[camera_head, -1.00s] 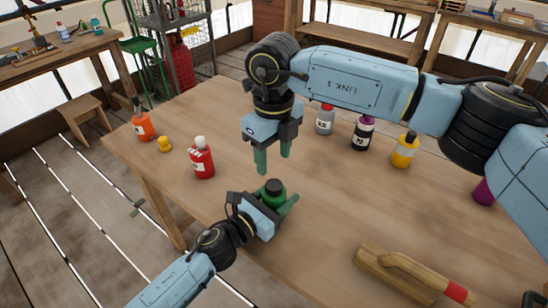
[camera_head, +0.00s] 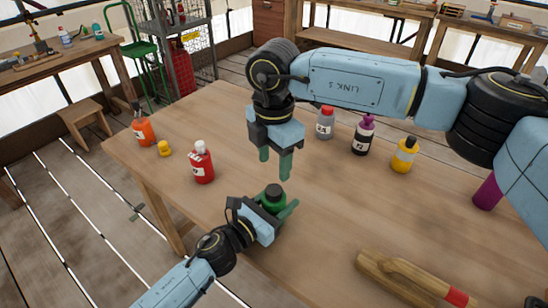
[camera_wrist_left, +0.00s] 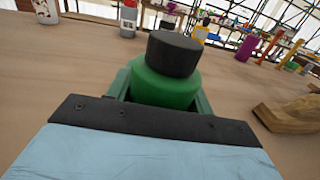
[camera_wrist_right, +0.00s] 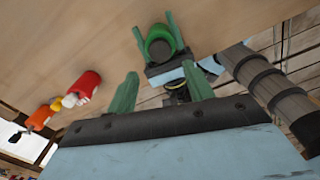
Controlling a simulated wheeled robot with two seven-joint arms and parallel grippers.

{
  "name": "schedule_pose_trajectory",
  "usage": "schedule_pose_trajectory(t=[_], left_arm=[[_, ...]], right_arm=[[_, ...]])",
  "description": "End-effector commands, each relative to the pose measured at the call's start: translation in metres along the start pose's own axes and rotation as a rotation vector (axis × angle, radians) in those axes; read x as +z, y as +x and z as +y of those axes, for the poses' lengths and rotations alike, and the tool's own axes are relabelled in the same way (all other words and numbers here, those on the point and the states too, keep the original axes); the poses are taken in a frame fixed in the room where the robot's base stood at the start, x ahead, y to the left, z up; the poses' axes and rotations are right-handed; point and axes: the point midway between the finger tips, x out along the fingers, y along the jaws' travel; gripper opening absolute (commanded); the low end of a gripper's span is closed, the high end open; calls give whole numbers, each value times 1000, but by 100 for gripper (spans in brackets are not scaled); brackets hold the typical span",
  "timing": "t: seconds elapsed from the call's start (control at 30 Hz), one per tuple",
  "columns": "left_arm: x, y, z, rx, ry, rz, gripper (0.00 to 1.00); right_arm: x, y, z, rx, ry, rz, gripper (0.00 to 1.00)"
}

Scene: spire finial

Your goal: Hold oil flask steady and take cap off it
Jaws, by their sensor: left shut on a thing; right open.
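The oil flask is the green bottle (camera_wrist_left: 165,90) with a black cap (camera_wrist_left: 173,53), upright on the table. The cap sits on top of it and also shows in the head view (camera_head: 274,191). My left gripper (camera_head: 276,207) is shut around the flask's body, with green fingers on both sides. My right gripper (camera_head: 275,166) points down above and behind the flask, open and empty. In the right wrist view its fingers (camera_wrist_right: 163,92) are spread, with the flask (camera_wrist_right: 160,42) beyond them. The flask's lower body is hidden by my left gripper.
A red bottle (camera_head: 202,165), yellow piece (camera_head: 164,148) and orange bottle (camera_head: 143,131) stand to the left. Grey (camera_head: 325,122), black-and-purple (camera_head: 362,137) and yellow (camera_head: 404,156) bottles stand behind. A wooden tool (camera_head: 410,278) lies at front right. Table between is clear.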

Motion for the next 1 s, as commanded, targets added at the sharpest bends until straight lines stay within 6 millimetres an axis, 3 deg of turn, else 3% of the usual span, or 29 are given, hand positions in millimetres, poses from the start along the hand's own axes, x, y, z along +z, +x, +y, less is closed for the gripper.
schedule_pose_trajectory(t=[0.27,0.7,1.0], left_arm=[[-1,0,0,0,0,1,0],[-1,0,0,0,0,1,0],[-1,0,0,0,0,1,0]], right_arm=[[0,10,0,-2,102,-1,52],[0,72,0,-2,99,-1,52],[0,81,0,0,98,0,52]])
